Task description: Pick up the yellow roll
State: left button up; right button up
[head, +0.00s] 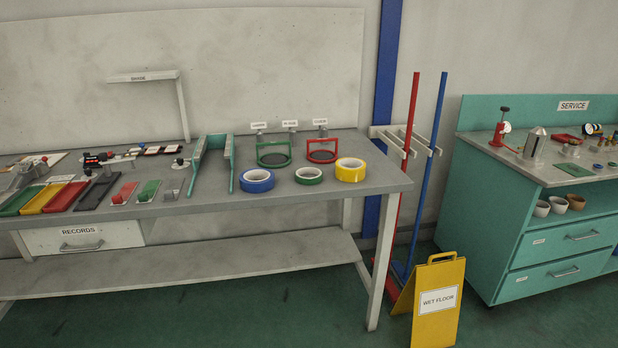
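The yellow roll (351,170) lies flat near the right end of the grey workbench (290,196), close to its front edge. It is a thick ring with a pale top face. A green roll (309,176) lies just to its left, and a blue roll (257,181) lies further left. All three lie in a row. Neither of my grippers shows in the head view.
Red (321,150) and green (274,153) framed stands are behind the rolls. A teal two-armed fixture (212,150) stands left of them. A yellow wet floor sign (437,301) and red and blue poles are right of the bench. A teal service cabinet (510,215) is further right.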

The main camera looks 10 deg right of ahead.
aim_at(346, 169)
jog(key=i+l, duration=0.15)
jog(key=i, duration=0.4)
jog(key=i+l+z, duration=0.1)
jog(key=i, duration=0.45)
jog(key=l, duration=0.1)
